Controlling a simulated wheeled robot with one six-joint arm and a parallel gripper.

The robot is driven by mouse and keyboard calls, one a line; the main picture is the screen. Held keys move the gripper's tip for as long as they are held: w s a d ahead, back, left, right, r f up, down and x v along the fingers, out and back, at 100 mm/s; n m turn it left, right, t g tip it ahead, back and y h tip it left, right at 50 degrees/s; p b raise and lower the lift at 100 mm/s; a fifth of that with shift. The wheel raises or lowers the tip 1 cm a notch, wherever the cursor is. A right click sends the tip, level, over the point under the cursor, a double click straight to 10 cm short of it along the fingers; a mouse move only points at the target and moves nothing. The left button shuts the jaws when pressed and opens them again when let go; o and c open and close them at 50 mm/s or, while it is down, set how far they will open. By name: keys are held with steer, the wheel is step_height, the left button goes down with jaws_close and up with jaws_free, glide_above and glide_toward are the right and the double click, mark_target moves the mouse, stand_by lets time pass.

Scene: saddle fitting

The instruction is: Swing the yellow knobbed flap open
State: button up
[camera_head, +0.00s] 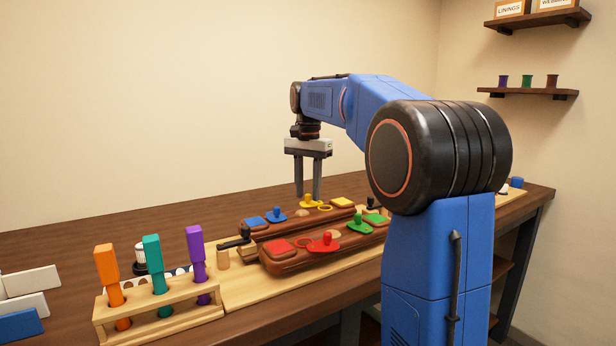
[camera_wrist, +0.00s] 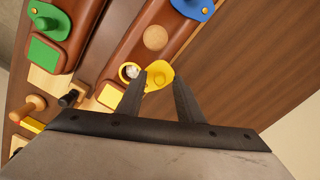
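The yellow knobbed flap (camera_wrist: 160,76) lies on the far brown padded block (camera_wrist: 140,38); in the head view the flap (camera_head: 311,204) is under my gripper. In the wrist view a round yellow-rimmed hole (camera_wrist: 130,72) with something whitish inside shows uncovered just left of the flap. My gripper (camera_head: 308,196) points down with its two dark fingers apart. Its fingertips (camera_wrist: 159,77) are at either side of the flap's knob; whether they touch it I cannot tell.
A nearer block (camera_head: 290,259) carries red (camera_head: 325,242) and green (camera_head: 359,224) knobbed flaps. A blue knobbed flap (camera_head: 277,214) sits left of the yellow one. A wooden rack (camera_head: 160,318) with orange, teal and purple handled tools stands front left. Bare tabletop (camera_wrist: 235,70) lies beyond the far block.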

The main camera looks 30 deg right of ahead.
step_height(320, 180, up, 17)
stand_by(0.6)
steer(key=shift+r, duration=0.1)
stand_by(0.3)
